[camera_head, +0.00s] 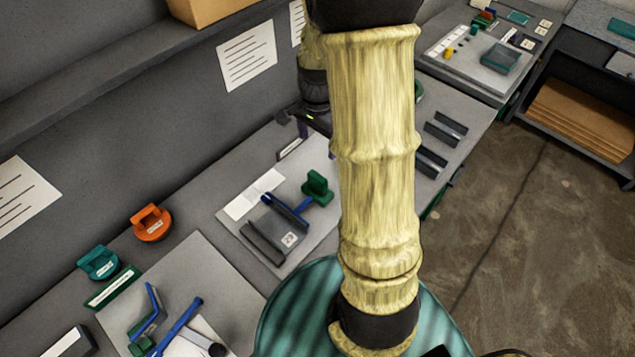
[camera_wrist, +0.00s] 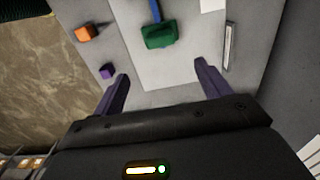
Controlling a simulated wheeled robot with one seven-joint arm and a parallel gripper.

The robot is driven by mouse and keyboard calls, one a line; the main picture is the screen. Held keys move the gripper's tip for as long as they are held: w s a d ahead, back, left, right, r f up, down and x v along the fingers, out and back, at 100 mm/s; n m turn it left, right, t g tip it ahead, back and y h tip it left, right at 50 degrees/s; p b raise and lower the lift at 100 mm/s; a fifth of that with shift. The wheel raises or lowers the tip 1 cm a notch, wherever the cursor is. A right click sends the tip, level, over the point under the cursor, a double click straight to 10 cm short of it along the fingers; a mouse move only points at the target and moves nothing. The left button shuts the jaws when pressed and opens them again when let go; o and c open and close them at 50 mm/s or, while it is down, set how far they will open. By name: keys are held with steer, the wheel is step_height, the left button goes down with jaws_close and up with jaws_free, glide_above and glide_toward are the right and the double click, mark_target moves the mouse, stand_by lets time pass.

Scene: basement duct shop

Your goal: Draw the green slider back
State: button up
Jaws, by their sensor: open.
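The green slider (camera_head: 317,187) is a chunky green block at the end of a blue bar (camera_head: 288,208) on a pale board (camera_head: 325,222) on the bench. In the wrist view the green slider (camera_wrist: 160,35) is at the top centre, with the blue bar running away above it. My gripper (camera_wrist: 162,85) is open and empty, its two purple fingers spread. The slider lies ahead of the fingertips and apart from them. In the head view my gripper (camera_head: 292,128) hovers near the back wall, beyond the slider; my arm hides part of the bench.
A dark channel piece (camera_head: 264,243) lies beside the blue bar. Orange (camera_head: 151,224) and teal (camera_head: 98,262) handled pieces stand at the left. Dark angle brackets (camera_head: 445,130) lie right of my arm. In the wrist view an orange block (camera_wrist: 84,33) and purple cube (camera_wrist: 107,71) sit left.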

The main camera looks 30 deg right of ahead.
mark_target(317, 176)
step_height(317, 176, down, 18)
steer(key=shift+r+p, duration=0.25)
steer(key=shift+p, duration=0.95)
steer(key=shift+c, duration=0.5)
